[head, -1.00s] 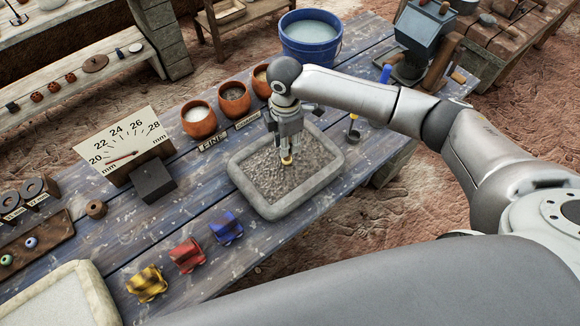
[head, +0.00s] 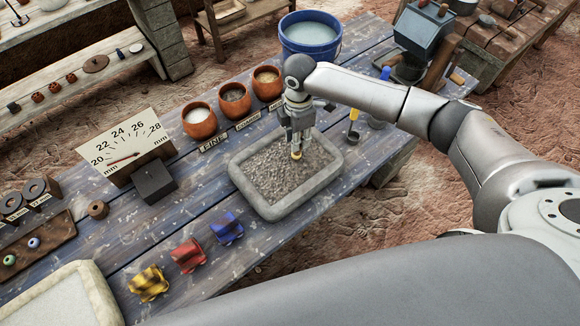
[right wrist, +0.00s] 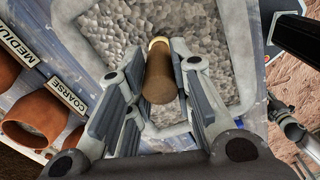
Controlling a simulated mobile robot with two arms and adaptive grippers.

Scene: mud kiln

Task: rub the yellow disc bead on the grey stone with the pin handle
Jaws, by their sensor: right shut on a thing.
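The grey stone (head: 262,184) is a shallow rectangular slab with a raised pale rim and a rough speckled bed, lying on the blue table. My right gripper (head: 297,145) is over its bed, pointing down, shut on the brown pin handle (right wrist: 159,82). The yellow disc bead (head: 297,156) is at the handle's lower end, at the stone's surface; exact contact is hard to tell. In the right wrist view the yellow bead (right wrist: 159,42) shows as a thin rim past the handle, over the bed. My left gripper is not in view.
Clay bowls (head: 234,101) with labels stand behind the stone, with a blue bucket (head: 310,38) beyond. Blue, red (head: 188,256) and yellow blocks sit front left. A dial gauge (head: 125,145) is at left. A small yellow-topped item (head: 354,114) stands right of the stone.

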